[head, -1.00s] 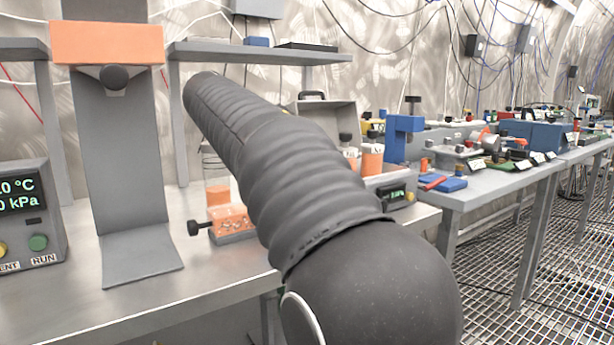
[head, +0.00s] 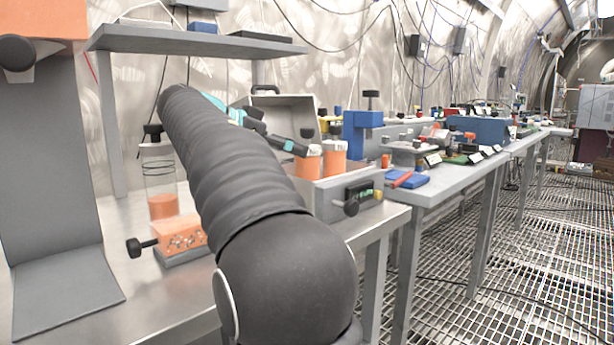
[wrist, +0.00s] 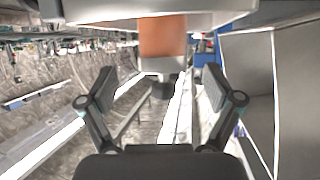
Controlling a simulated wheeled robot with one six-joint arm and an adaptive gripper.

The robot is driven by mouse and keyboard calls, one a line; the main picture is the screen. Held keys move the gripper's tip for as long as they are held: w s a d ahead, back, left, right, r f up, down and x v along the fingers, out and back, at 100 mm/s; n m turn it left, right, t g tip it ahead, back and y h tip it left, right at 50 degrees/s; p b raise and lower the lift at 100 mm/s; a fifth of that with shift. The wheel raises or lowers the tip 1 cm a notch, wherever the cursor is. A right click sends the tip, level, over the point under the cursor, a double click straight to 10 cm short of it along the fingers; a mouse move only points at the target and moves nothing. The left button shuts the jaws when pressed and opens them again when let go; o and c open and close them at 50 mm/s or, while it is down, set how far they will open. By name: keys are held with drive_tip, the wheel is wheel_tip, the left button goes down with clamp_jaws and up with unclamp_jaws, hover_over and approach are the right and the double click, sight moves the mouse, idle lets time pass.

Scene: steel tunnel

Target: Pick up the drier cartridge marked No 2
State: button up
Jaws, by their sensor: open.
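Two orange cartridges with pale bands stand side by side in a grey holder on the bench in the head view: a left one (head: 308,164) and a right one (head: 334,158). I cannot read a number on either. My gripper (wrist: 159,75) is open and empty. In the head view its dark finger with a teal mark reaches to the left cartridge's upper part, and my arm hides much of the rest. The wrist view looks upside down: one orange cartridge (wrist: 162,38) with a dark knob lies ahead, centred between the spread fingers. I cannot tell whether they touch it.
A clear jar with orange contents (head: 162,200) and an orange block with a black knob (head: 180,235) stand left of my arm. An open grey case (head: 285,115) is behind the cartridges.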

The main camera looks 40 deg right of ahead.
sight(308, 156)
drive_tip(key=shift+b+x, duration=0.3)
drive_tip(key=shift+x, duration=2.45)
drive_tip(key=shift+w+f, duration=0.1)
drive_tip(key=shift+f, duration=0.1)
drive_tip(key=shift+a, duration=0.1)
drive_tip(key=c, duration=1.5)
